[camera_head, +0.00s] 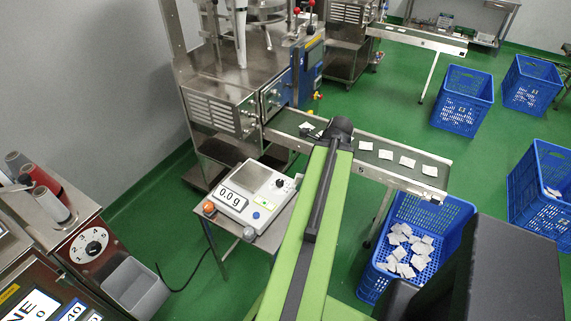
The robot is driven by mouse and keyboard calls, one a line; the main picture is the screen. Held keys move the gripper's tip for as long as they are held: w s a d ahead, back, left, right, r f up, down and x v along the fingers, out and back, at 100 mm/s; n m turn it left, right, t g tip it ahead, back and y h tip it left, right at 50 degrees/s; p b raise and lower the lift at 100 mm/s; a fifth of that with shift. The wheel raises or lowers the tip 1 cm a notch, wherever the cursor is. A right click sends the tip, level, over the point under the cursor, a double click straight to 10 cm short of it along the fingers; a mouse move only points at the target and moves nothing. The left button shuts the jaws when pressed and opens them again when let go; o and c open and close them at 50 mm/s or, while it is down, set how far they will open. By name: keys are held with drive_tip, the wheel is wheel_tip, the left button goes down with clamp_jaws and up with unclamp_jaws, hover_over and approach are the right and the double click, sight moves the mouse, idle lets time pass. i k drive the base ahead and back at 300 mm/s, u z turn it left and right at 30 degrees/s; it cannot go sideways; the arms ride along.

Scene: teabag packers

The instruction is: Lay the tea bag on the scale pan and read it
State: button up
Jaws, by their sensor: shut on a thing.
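The scale (240,202) stands on a small metal table left of my arm. Its square pan (255,178) looks empty, and its display (229,197) reads 0.0 g. My gripper (314,131) is at the far end of my green arm, over the conveyor's near side, beyond and to the right of the scale. It is small and partly hidden by the arm's dark end. It is shut on a white tea bag (306,126), of which only a part shows. Whether that bag still touches the belt I cannot tell.
Several more tea bags (407,161) lie on the conveyor (440,178) to the right. A blue crate (459,222) with several bags stands below its end. A packing machine (225,105) stands behind the scale. A control panel (90,245) fills the lower left.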

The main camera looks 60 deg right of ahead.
sight(252, 175)
drive_tip(key=k, duration=1.25)
drive_tip(key=u, duration=0.25)
drive_tip(key=i, duration=2.3)
drive_tip(key=z, duration=0.85)
